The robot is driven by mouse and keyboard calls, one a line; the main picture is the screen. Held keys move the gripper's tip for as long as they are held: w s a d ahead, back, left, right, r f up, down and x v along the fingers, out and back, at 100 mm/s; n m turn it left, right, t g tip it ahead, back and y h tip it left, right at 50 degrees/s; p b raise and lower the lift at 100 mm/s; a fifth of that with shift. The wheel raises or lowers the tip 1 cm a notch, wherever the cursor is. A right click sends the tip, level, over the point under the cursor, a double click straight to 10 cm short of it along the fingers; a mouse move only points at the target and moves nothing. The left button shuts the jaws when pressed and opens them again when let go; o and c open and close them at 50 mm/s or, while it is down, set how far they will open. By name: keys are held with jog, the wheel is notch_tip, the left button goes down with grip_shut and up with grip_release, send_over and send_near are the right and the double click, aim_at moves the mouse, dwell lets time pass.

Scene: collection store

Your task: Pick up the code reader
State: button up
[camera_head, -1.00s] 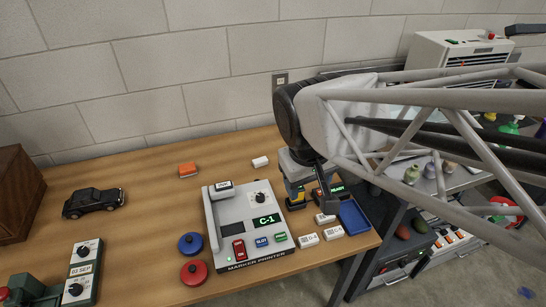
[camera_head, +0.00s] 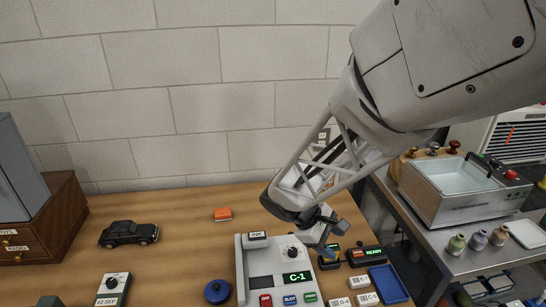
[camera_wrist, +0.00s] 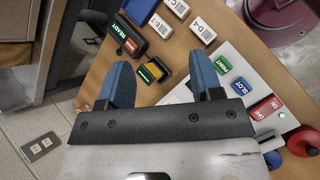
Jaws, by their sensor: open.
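A small yellow and black device with a green strip, which looks like the code reader (camera_head: 329,259), stands on the wooden table right of the marker printer. My gripper (camera_wrist: 160,62) is open with nothing held. In the head view my gripper (camera_head: 328,232) is just above the code reader and partly hides it. I cannot tell whether a finger touches it.
A black and red box reading READY (camera_head: 367,256) is close to the right. The marker printer (camera_head: 262,268) is close to the left. White labelled blocks (camera_head: 367,298) and a blue tray (camera_head: 388,284) lie in front. An orange block (camera_head: 222,214) and a black toy car (camera_head: 129,233) are farther left.

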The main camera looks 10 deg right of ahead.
jog(key=w+f+n+h, duration=0.2)
jog(key=w+f+n, duration=0.1)
jog(key=f, duration=0.1)
jog(key=w+a+f+n+t+h, duration=0.1)
jog(key=w+f+n+h, duration=0.1)
jog(key=f, duration=0.3)
jog(key=w+f+n+t+h, duration=0.1)
jog(key=w+f+n, duration=0.2)
jog(key=w+f, duration=0.1)
jog(key=shift+w+a+f+n+h, duration=0.1)
jog(key=shift+a+f+n+h, duration=0.2)
jog(key=shift+a+n+h, duration=0.1)
jog(key=shift+x, duration=1.35)
jog(key=shift+d, duration=0.1)
jog(key=shift+w+x, duration=0.2)
jog(key=shift+x, duration=2.25)
jog(key=c, duration=1.1)
